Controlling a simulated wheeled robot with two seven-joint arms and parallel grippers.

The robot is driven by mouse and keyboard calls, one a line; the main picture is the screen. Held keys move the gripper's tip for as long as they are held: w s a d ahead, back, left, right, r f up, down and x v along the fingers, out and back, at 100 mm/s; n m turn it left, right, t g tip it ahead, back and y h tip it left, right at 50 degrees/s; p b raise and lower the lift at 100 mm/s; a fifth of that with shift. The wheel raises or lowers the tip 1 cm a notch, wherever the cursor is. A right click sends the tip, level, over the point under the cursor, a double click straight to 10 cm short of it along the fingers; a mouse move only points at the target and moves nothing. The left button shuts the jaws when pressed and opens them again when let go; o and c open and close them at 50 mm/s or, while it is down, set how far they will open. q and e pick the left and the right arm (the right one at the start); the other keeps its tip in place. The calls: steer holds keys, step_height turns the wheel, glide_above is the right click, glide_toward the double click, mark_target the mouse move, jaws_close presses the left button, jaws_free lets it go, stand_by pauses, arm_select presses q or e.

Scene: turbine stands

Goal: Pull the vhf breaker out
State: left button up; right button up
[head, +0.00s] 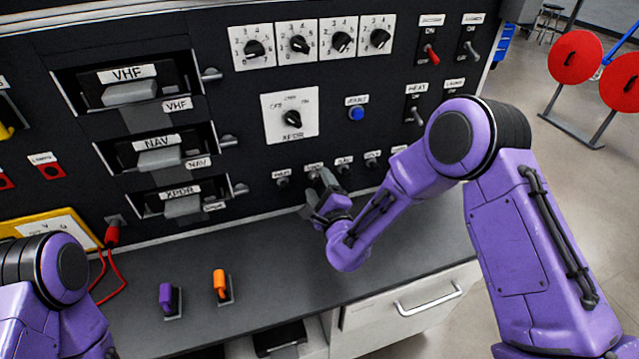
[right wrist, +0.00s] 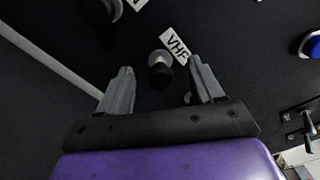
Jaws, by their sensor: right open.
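The VHF breaker (right wrist: 160,75) is a round black knob on a pale collar on the dark panel, beside a tilted white VHF label (right wrist: 175,44). In the right wrist view it shows between the two grey fingers of my right gripper (head: 318,190), which is open, with a gap on either side of the knob. I cannot tell how deep the fingers reach around it. In the head view the gripper is at the lower panel, under the second label of the breaker row, and hides the knob there. My left gripper is out of view.
Other breakers stand in the row, such as one at left (head: 282,182) and one at right (head: 343,169). An XPDR dial (head: 291,118) and blue button (head: 356,114) sit above. A purple-handled piece (head: 166,297) and orange-handled piece (head: 220,285) rest on the grey counter (head: 270,265).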

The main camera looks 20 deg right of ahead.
steer(key=shift+s, duration=0.15)
steer(key=s, duration=0.6)
steer(key=shift+s+d, duration=0.15)
steer(key=shift+s, duration=0.2)
